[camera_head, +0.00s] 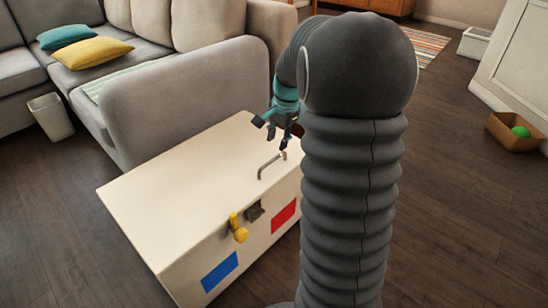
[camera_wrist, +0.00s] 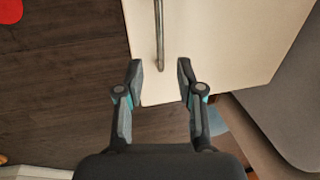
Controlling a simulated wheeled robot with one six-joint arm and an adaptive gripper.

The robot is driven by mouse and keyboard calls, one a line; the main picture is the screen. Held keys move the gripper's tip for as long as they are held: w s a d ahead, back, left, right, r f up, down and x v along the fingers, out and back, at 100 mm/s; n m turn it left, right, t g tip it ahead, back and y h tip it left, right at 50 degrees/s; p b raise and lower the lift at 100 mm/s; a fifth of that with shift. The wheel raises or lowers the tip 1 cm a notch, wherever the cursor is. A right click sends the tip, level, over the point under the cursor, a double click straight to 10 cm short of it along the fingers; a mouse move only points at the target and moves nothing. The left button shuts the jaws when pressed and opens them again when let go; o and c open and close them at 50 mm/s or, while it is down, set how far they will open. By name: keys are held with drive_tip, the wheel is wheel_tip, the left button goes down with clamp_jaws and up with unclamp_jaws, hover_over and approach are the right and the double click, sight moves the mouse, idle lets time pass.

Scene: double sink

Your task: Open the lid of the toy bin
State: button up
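The toy bin (camera_head: 192,282) is a cream box with blue and red panels on its front. Its flat lid (camera_head: 175,185) is shut. A thin grey bar handle (camera_head: 270,166) is on the lid near the front edge. A yellow latch piece (camera_head: 238,230) and a dark metal catch (camera_head: 255,211) are on the front. My gripper (camera_head: 279,126) is over the lid's right end, apart from the handle. In the wrist view my gripper (camera_wrist: 160,75) is open and empty, with the handle (camera_wrist: 160,35) beyond the fingertips and between their lines.
A grey sofa (camera_head: 190,100) stands close behind the bin. A pale waste basket (camera_head: 50,117) is at the left. A brown box (camera_head: 515,138) with a green ball (camera_head: 520,132) is at the far right. Wooden floor is clear at left and right front.

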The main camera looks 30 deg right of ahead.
sight(274, 160)
drive_tip(key=f, duration=0.2)
drive_tip(key=w+f, duration=0.1)
drive_tip(key=f, duration=0.2)
drive_tip(key=f+b, duration=0.1)
drive_tip(key=f, duration=0.1)
drive_tip(key=shift+w+a+f, duration=0.2)
drive_tip(key=shift+a, duration=0.05)
clamp_jaws()
